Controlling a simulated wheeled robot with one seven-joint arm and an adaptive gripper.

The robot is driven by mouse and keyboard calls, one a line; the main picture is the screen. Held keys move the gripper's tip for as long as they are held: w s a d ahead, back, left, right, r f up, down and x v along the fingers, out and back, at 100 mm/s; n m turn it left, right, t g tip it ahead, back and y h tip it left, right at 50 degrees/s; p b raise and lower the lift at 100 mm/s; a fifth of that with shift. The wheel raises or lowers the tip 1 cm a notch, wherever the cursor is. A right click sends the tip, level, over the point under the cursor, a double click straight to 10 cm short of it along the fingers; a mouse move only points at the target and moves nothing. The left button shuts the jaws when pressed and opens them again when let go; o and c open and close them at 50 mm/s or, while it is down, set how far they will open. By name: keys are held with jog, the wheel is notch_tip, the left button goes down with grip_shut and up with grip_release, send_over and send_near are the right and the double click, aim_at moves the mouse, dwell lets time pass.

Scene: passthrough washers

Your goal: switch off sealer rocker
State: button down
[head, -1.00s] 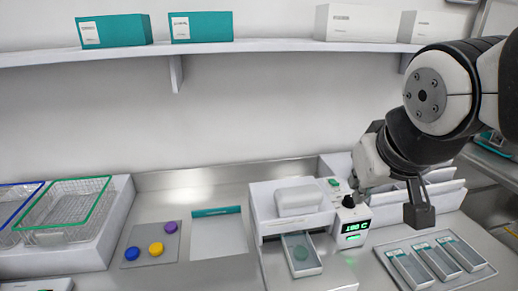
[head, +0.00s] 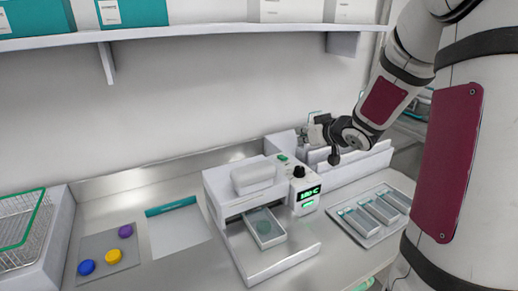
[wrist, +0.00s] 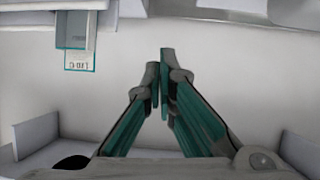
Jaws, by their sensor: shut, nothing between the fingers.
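The white sealer (head: 222,190) stands on the steel counter in the head view. On its right side is a control block with a lit green display (head: 310,193) and a black knob (head: 298,171). A green rocker (head: 283,158) sits on top, behind the knob; I cannot tell its position for certain. The rocker is not visible in the wrist view.
A tray of teal-marked pouches (head: 370,213) lies right of the sealer. White dividers (head: 365,160) stand behind it. A grey pad (head: 108,250) with coloured discs and a wire basket (head: 20,225) are at left. A shelf (head: 190,35) runs above.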

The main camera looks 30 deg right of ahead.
jog(key=shift+d+f+y, duration=0.1)
jog(key=shift+f+y, duration=0.4)
jog(key=shift+f, duration=0.45)
jog(key=shift+w, duration=0.1)
jog(key=b, duration=0.2)
send_over(282, 158)
jog(key=s, duration=0.1)
notch_tip(282, 158, down, 4)
jog(key=shift+s+d+f, duration=0.1)
jog(key=shift+d+f, duration=0.05)
jog(key=shift+f, duration=0.05)
jog(key=shift+s+f, duration=0.15)
jog(key=shift+f, duration=0.4)
jog(key=shift+s+f, duration=0.15)
jog(key=shift+f, duration=0.4)
jog(key=shift+s+f, duration=0.15)
jog(key=shift+f, duration=0.6)
